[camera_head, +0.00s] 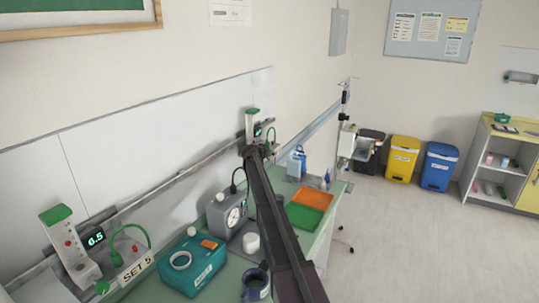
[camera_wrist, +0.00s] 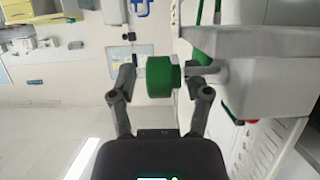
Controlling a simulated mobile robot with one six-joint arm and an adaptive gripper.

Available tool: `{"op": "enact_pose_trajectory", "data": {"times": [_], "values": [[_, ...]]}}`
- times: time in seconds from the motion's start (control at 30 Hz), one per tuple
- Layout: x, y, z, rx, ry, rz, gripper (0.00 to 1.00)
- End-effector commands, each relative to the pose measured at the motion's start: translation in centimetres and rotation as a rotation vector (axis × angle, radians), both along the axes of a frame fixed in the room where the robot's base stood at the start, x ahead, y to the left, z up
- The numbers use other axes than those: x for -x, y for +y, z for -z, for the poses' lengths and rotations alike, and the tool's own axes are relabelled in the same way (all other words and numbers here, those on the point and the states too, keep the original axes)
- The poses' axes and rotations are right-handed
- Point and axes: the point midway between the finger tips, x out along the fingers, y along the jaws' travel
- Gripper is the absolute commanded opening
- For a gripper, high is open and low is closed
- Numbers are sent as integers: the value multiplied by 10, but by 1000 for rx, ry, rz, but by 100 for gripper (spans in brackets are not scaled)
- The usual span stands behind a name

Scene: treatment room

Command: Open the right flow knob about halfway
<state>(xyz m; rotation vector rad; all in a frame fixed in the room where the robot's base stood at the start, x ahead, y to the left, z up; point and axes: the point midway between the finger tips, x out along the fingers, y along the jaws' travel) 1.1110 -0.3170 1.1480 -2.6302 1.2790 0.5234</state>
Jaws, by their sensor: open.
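The right flow unit (camera_head: 251,125) is a white body with a green top and a small dark display, mounted on the wall rail; its digits are too small to read. Its green knob (camera_wrist: 158,77) shows in the wrist view on a short grey stem and is hidden behind my arm in the head view. My gripper (camera_wrist: 162,84) is open, with one finger on each side of the knob; a gap shows on the left, and I cannot tell if the right finger touches. It also shows at the right unit in the head view (camera_head: 256,151).
A left flow unit (camera_head: 72,246) reads 6.5 beside a "SET 5" card (camera_head: 135,268).

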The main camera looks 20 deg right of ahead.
Motion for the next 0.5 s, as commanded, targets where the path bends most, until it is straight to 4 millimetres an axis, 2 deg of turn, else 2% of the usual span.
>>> {"op": "enact_pose_trajectory", "data": {"times": [0.1, 0.17, 0.3, 0.33, 0.5], "values": [[0, 0, 0, 0, 0, 0, 63], [0, 0, 0, 0, 0, 0, 45], [1, -1, 0, 0, 0, 2, 3], [1, -1, 0, -1, 0, 2, 0], [2, -2, 1, 1, 1, 5, 0]]}}
